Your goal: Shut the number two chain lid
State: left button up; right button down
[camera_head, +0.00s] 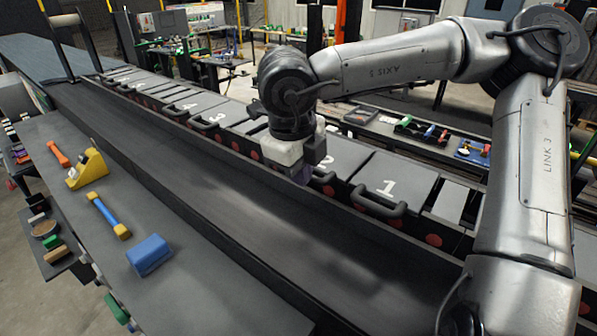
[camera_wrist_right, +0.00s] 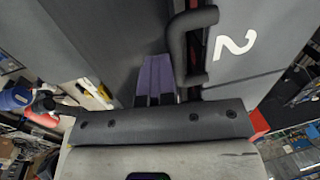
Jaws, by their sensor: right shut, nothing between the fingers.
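The number two lid (camera_head: 338,160) lies in the row of grey lids beside the long dark channel. In the head view it looks about level with lid 1, but my right arm covers part of it. In the wrist view its white "2" and panel (camera_wrist_right: 265,35) show with its dark bar handle (camera_wrist_right: 196,50). My right gripper (camera_head: 303,177) is shut and empty at the channel side of this lid. Its purple fingers (camera_wrist_right: 155,62) point down just left of the handle in the wrist view, apart from it in the picture. My left gripper is out of view.
The channel (camera_head: 200,165) is empty. A side shelf holds a blue block (camera_head: 150,256), a yellow tool (camera_head: 88,168) and an orange tool (camera_head: 58,154).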

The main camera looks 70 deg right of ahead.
jog(key=shift+d+f, duration=0.4)
jog(key=w+a+r, duration=0.3)
jog(key=a+r, duration=0.4)
jog(key=a, duration=0.3)
notch_tip(320, 180, up, 11)
jog(key=d+y+p, duration=0.2)
jog(key=y+p, duration=0.1)
jog(key=p, duration=0.9)
jog(key=s+d+h+p, duration=0.1)
jog(key=s+d+p, duration=0.15)
jog(key=d, duration=0.75)
jog(key=f+p, duration=0.1)
jog(key=f, duration=0.3)
jog(key=f+p, duration=0.1)
jog(key=f, duration=0.2)
jog(key=s+f+p, duration=0.1)
jog(key=f, duration=0.3)
jog(key=shift+a+f, duration=0.3)
jog(key=shift+f, duration=0.8)
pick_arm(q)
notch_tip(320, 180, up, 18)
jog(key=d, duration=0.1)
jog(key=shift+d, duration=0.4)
pick_arm(e)
jog(key=shift+f, duration=0.1)
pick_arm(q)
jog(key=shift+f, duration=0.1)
